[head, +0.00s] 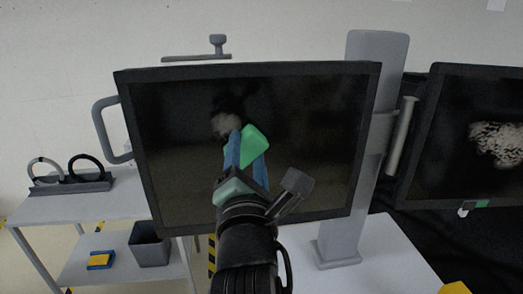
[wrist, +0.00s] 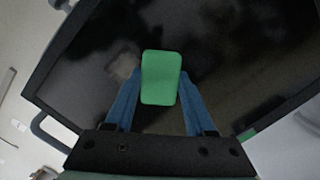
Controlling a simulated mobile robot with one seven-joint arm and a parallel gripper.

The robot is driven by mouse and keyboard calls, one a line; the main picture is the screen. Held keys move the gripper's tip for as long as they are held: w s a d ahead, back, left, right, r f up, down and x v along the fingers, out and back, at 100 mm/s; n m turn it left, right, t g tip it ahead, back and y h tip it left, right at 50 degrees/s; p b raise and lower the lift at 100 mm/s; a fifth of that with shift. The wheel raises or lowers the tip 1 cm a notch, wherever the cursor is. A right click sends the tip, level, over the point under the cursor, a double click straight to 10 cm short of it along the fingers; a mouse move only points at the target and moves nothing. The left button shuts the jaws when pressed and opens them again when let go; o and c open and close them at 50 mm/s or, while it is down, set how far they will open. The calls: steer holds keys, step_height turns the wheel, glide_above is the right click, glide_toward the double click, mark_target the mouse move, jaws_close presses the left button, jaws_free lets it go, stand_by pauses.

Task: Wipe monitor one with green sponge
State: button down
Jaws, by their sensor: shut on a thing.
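The left monitor (head: 310,110) is a large black screen on a grey column, with a pale smudge (head: 226,124) on its glass left of centre. My gripper (head: 248,150) is in front of this screen, its blue fingers shut on a green sponge (head: 256,142). In the wrist view the green sponge (wrist: 161,78) stands upright between the fingers, against the dark screen (wrist: 225,70). The smudge shows just left of the sponge in the wrist view (wrist: 123,66). I cannot tell whether the sponge touches the glass. A second monitor (head: 440,130) at the right has a white speckled patch.
A grey column (head: 366,180) stands behind the left monitor's right side, on a white table (head: 385,250). A grey handle (head: 103,130) sticks out at the monitor's left. A white cart (head: 80,207) at the left holds a rack with rings (head: 72,180), a grey bin (head: 149,247) and a blue-yellow sponge (head: 101,260).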

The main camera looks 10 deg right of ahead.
mark_target(282, 128)
steer(key=shift+a, duration=2.5)
steer(key=shift+r+p, duration=1.1)
steer(key=shift+r, duration=0.1)
steer(key=shift+d+f, duration=0.2)
steer(key=shift+d, duration=2.85)
steer(key=shift+d+b, duration=0.85)
steer(key=shift+d, duration=1.65)
steer(key=shift+a, duration=0.1)
steer(key=shift+s, duration=0.1)
steer(key=shift+s+b, duration=0.75)
steer(key=shift+s, duration=2.15)
